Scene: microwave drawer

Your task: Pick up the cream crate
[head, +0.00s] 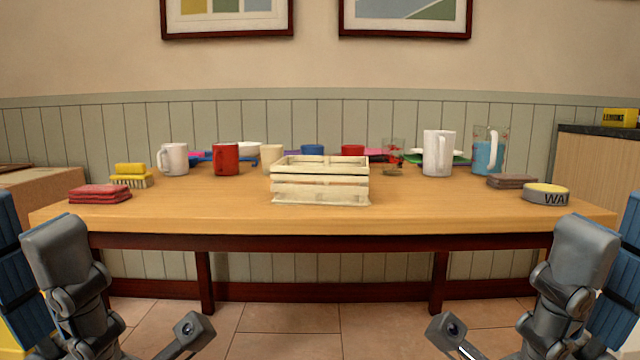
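The cream crate (320,183) is a slatted, pale wooden box. It stands upright on the wooden table (450,208), near the middle of the front part. Its inside is mostly hidden by its front slats. My two arms come in low at the left and right, in front of the table and well apart from the crate. The fingers of both grippers cannot be made out in the head view. Nothing touches the crate from my side.
Red cloths (100,194) and a yellow-topped brush (131,177) lie left. A white mug (173,159), red mug (226,159) and cream cup (271,157) stand behind left.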

